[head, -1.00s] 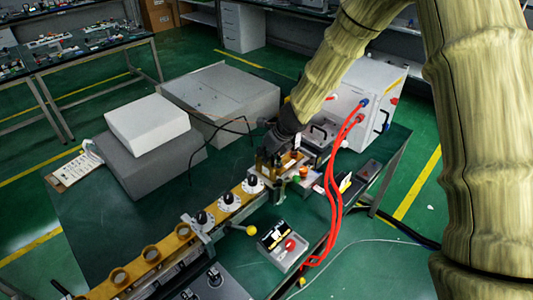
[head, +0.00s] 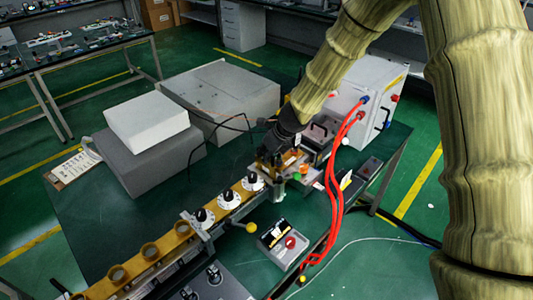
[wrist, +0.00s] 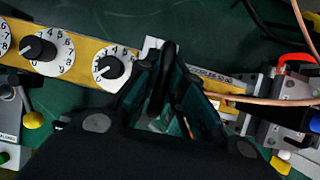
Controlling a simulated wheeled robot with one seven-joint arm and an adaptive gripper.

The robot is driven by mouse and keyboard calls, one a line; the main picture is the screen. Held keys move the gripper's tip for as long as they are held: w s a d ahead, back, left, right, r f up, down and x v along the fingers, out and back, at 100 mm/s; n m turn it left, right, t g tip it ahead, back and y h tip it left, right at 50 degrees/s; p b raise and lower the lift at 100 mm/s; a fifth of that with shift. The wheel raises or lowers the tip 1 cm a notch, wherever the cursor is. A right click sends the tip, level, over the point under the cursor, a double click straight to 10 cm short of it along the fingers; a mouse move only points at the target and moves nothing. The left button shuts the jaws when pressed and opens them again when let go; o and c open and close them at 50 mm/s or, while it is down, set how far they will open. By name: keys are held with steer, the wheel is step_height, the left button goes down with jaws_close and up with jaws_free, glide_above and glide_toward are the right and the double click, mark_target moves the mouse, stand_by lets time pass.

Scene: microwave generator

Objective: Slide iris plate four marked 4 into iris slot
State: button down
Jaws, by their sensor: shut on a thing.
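My gripper (wrist: 165,110) is shut at the far end of the brass waveguide rail (head: 175,240), past the dials. It also shows in the head view (head: 270,152), low over the rail, with my wrist above it. In the wrist view the fingers close around a dark upright piece that looks like the handle of the iris plate (wrist: 166,75). The marking on this piece cannot be read. The iris slot is hidden under the fingers, so I cannot tell whether the plate is inside it.
White numbered dials (head: 228,199) stand along the rail. A box with a red button (head: 283,245) sits in front. Red cables (head: 337,190) loop down from a white cabinet (head: 355,95) at the right. Grey blocks (head: 225,95) stand behind.

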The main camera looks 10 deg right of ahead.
mark_target(268, 163)
steer(key=shift+f+b, duration=2.25)
steer(key=shift+f, duration=0.55)
stand_by(1.1)
steer(key=c, duration=1.5)
jaws_free()
steer(key=shift+o, duration=0.2)
steer(key=v, duration=1.2)
